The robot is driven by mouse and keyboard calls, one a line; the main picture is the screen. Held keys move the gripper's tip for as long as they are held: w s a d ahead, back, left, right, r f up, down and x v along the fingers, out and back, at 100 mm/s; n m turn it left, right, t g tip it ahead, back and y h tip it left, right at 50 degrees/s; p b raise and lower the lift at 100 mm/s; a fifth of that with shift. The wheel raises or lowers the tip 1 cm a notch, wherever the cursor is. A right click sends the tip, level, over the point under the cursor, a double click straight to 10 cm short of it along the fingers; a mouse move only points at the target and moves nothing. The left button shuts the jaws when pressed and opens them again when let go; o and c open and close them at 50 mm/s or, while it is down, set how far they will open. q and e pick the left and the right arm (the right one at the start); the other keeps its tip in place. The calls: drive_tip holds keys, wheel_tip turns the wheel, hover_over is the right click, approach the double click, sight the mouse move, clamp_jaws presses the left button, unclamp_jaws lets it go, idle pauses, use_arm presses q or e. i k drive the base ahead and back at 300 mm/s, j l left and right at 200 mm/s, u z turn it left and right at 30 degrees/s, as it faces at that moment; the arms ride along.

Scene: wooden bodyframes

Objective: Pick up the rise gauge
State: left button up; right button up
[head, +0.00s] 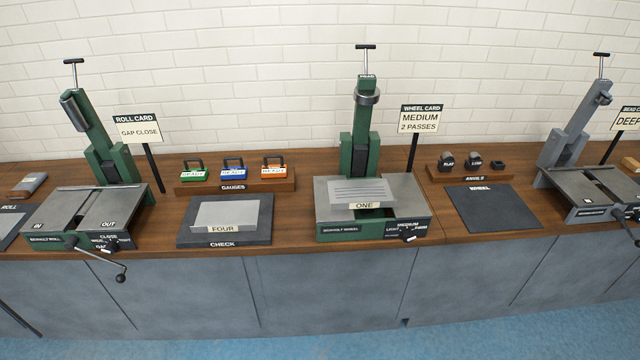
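Three gauges with dark handles stand in a row on a wooden rack marked GAUGES (234,187), left of centre on the bench. They are a green gauge (194,175), a blue gauge (233,173) and an orange gauge (274,171). Each has a pale label too small to read surely, so I cannot tell which one is the rise gauge. Neither of my grippers shows in the head view.
A CHECK mat (255,236) with a plate marked FOUR (224,214) lies before the rack. A green roll machine (75,225) stands left, a green wheel machine (372,228) right with a plate marked ONE (362,193). A WHEEL mat (497,207) lies farther right.

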sight(201, 173)
drive_tip(key=i+j+z, duration=0.2)
drive_tip(key=i+j, duration=0.45)
drive_tip(key=i+j+z, duration=0.15)
drive_tip(key=i+j, duration=0.5)
drive_tip(key=j, duration=0.15)
